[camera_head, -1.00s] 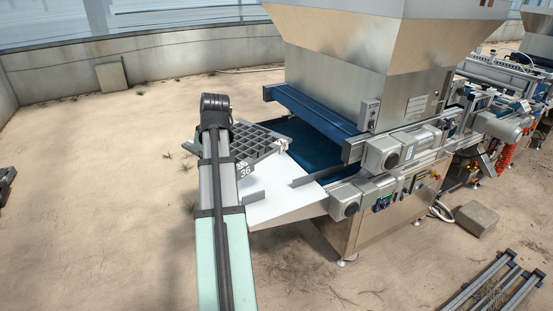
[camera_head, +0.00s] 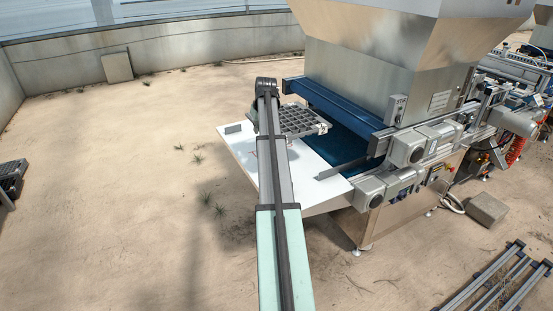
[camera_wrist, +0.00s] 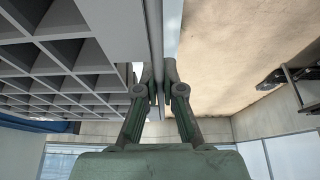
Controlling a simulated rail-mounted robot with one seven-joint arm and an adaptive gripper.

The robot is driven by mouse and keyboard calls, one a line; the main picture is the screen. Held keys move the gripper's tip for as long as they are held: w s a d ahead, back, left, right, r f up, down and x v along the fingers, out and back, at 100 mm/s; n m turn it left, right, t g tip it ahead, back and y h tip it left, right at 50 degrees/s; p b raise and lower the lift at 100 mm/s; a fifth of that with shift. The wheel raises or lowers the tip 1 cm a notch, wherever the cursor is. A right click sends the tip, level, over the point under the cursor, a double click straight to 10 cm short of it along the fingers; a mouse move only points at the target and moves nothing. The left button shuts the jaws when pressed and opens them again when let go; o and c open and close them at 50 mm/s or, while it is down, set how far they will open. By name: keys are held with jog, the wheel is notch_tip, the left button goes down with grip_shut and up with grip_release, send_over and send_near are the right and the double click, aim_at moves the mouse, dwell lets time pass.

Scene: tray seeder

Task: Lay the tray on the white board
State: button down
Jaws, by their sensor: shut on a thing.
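The dark grey tray (camera_head: 302,122) with square cells shows in the head view, above the far part of the white board (camera_head: 238,148), close to the blue belt. I cannot tell whether it touches the board. In the wrist view the tray (camera_wrist: 62,52) fills the upper left, its cells facing the camera. My gripper (camera_wrist: 156,76) is shut on the tray's edge. In the head view my arm hides the gripper, the tray's near left part and the middle of the board.
Low grey guides stand on the board at its left (camera_head: 233,129) and right (camera_head: 340,169). The blue belt (camera_head: 352,145) runs under the seeder's hopper (camera_head: 370,70) and blue crossbar (camera_head: 335,104). Dark trays (camera_head: 12,176) lie at the far left. The board's front is bare.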

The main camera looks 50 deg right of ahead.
notch_tip(320, 180, down, 19)
jog(key=p, duration=0.4)
jog(key=shift+p, duration=0.3)
jog(key=shift+f, duration=0.15)
jog(key=shift+f, duration=0.1)
jog(key=c, duration=1.3)
grip_release()
